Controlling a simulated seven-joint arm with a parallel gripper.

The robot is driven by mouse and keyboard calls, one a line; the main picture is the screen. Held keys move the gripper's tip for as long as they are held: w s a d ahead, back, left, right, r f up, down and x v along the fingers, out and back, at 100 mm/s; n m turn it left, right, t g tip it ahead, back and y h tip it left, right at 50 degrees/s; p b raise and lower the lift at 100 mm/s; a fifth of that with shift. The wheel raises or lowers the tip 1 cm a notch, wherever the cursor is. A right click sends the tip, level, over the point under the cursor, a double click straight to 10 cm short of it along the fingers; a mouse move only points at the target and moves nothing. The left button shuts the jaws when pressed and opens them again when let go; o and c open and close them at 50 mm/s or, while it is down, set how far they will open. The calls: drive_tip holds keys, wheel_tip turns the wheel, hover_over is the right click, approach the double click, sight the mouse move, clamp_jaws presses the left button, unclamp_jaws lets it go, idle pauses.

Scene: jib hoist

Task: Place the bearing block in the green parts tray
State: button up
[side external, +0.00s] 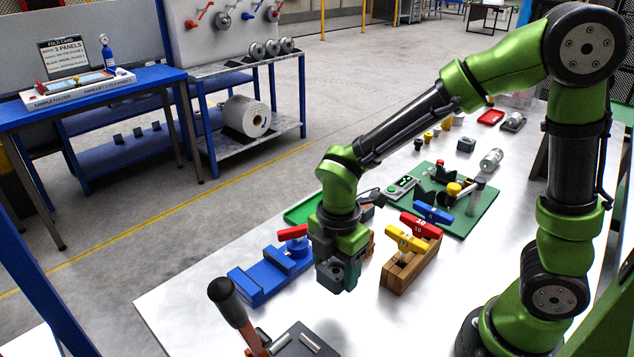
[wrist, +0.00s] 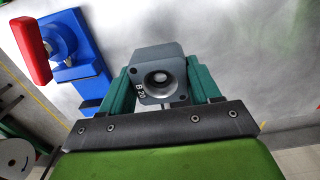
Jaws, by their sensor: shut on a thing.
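The bearing block (wrist: 158,78) is a grey block with a round dark bore, marked "B 20". In the wrist view it sits between the teal fingers of my gripper (wrist: 162,84), which is shut on it. In the side external view the block (side external: 337,276) hangs at the bottom of my gripper, to the right of the blue vise; its height over the table is hard to judge. The green parts tray (side external: 303,209) lies behind my gripper in that view, partly hidden by the arm, so its contents are unclear.
The blue vise (side external: 262,276) with a red handle is left of my gripper. A wooden rack (side external: 408,268) with coloured T-handles stands close on the right. A green fixture board (side external: 470,215) lies farther back. A dark-handled lever tool (side external: 233,307) rises in front.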

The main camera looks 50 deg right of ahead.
drive_tip(key=r, duration=0.7)
drive_tip(key=shift+w+r, duration=0.25)
drive_tip(key=shift+r, duration=0.15)
drive_tip(key=w+d+r+m, duration=0.1)
drive_tip(key=w+d+m, duration=0.4)
drive_tip(key=w, duration=0.4)
drive_tip(key=m, duration=1.3)
hover_over(316, 207)
wheel_tip(316, 207, down, 12)
drive_tip(key=shift+s, duration=0.1)
drive_tip(key=shift+f, duration=2.15)
drive_tip(key=shift+f, duration=0.1)
drive_tip(key=o, duration=1.5)
drive_tip(key=shift+f, duration=0.1)
drive_tip(key=shift+c, duration=0.2)
